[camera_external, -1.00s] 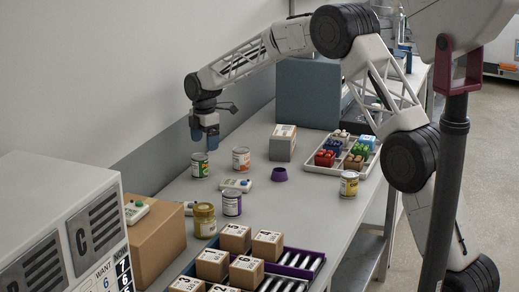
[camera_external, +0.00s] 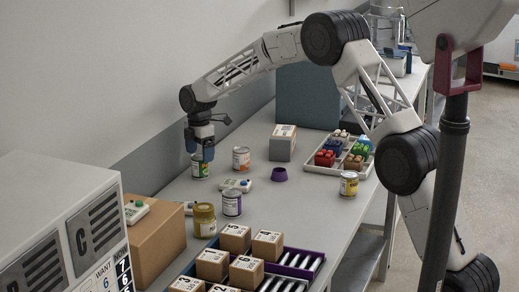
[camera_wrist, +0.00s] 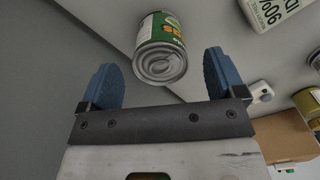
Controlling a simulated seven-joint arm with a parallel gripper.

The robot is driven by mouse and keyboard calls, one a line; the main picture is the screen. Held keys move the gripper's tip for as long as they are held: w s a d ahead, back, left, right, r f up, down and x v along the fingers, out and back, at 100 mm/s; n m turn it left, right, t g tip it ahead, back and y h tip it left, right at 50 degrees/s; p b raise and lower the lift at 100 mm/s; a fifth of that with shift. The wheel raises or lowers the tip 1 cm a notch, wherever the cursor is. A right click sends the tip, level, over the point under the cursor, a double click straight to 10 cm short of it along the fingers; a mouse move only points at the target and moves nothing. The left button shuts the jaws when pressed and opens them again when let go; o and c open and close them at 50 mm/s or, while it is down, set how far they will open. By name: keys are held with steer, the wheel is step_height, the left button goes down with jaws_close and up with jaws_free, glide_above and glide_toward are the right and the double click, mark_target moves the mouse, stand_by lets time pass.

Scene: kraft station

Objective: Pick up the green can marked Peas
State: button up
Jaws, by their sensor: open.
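The green can (camera_external: 200,170) stands upright on the grey table near the wall. In the wrist view my gripper (camera_wrist: 165,82) is open, with one finger on each side of the can's near end and gaps on both sides.
An orange-labelled can (camera_external: 241,159) stands right of the green can. A small white device (camera_external: 236,185) and a purple-labelled can (camera_external: 232,203) are nearer the camera. A yellow jar (camera_external: 204,220), a cardboard box (camera_external: 160,236) and a purple ring (camera_external: 279,174) stand nearby. The wall is close behind.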

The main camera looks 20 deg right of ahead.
mark_target(201, 165)
stand_by(0.3)
steer(key=shift+d+f, duration=0.1)
steer(key=shift+f, duration=2.5)
steer(key=c, duration=1.1)
steer(key=shift+r, duration=0.1)
